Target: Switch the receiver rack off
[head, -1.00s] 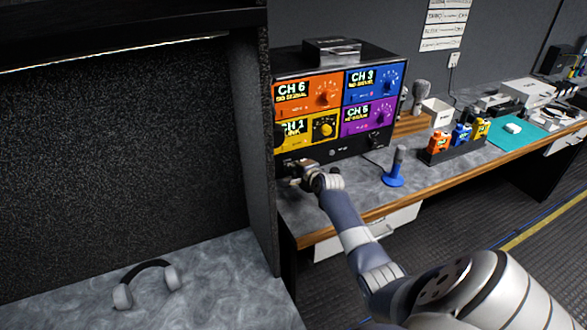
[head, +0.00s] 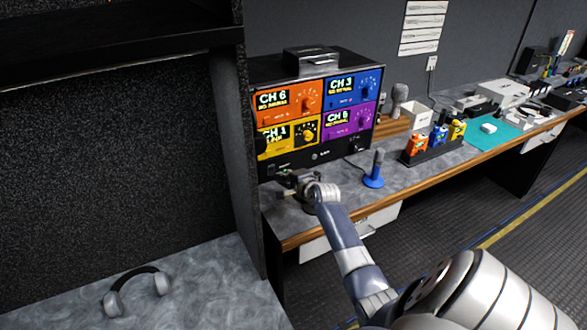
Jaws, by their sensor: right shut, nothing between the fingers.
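The receiver rack (head: 340,153) is a black box on the grey counter with orange, blue, yellow and purple channel panels. The orange panel (head: 287,100) reads CH 6, and the other displays are also lit. A dark lower strip of the rack holds small controls; a small greenish light shows at its left, though the power switch is too small to make out. My right gripper (head: 284,180) is shut and empty in front of the rack's lower left, just above the counter. I cannot tell whether it touches the rack. My left gripper is not in view.
A blue-based microphone (head: 374,170) stands right of my gripper. Beyond it are a dark tray of coloured packs (head: 437,141) and a teal mat (head: 502,134). A dark partition (head: 250,150) rises close on the left; headphones (head: 137,289) lie on the near counter.

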